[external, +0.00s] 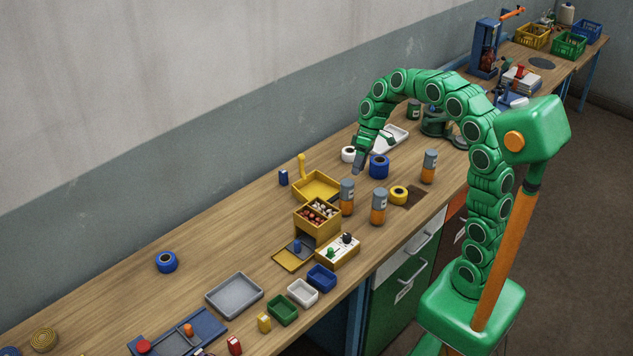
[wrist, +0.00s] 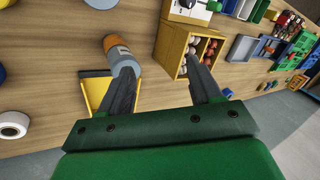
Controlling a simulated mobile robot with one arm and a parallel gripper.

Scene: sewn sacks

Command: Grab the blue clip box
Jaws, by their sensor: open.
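A small open blue box (external: 321,278) stands at the table's front edge, at the right end of a row with a white and a green box; I take it as the blue clip box. It also shows at the top of the wrist view (wrist: 229,6), partly cut off. My gripper (external: 358,164) is far behind it, over the table near the white and blue tape rolls. In the wrist view its two fingers (wrist: 158,72) are apart, with nothing held between them.
Orange-grey cans (external: 379,207), a yellow tray (external: 310,195) and a yellow divided box (external: 313,231) of small balls stand between my gripper and the blue box. A yellow switch box (external: 340,255) is just behind it. Bare wood lies left of the grey tray (external: 234,295).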

